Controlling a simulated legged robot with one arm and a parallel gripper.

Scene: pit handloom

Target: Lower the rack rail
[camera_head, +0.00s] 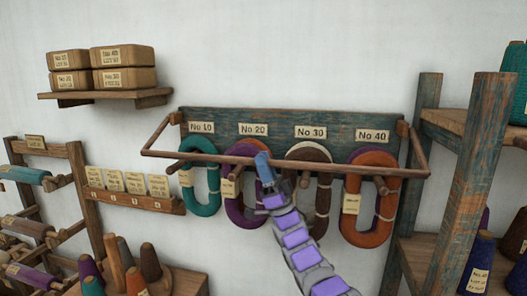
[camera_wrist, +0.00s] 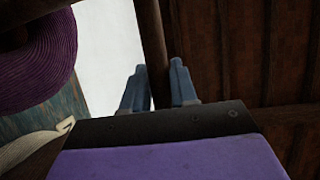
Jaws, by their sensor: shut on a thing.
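The rack rail (camera_head: 340,170) is a thin brown bar across the front of the rack, with side arms running back to the teal-painted backboard (camera_head: 272,118). It crosses in front of the hanging yarn hanks. My gripper (camera_head: 263,164) is shut on the rail near its middle, between the No 20 and No 30 labels. In the wrist view the rail (camera_wrist: 152,45) runs between the two blue-grey fingers of my gripper (camera_wrist: 158,90). The gripper partly hides the rail at the grip.
Hanks hang behind the rail: teal (camera_head: 214,195), purple (camera_head: 236,212), brown-cream (camera_head: 322,190) and orange (camera_head: 376,225). A purple hank (camera_wrist: 40,60) is close in the wrist view. A shelf post (camera_head: 465,180) stands right. Yarn cones (camera_head: 137,280) stand lower left.

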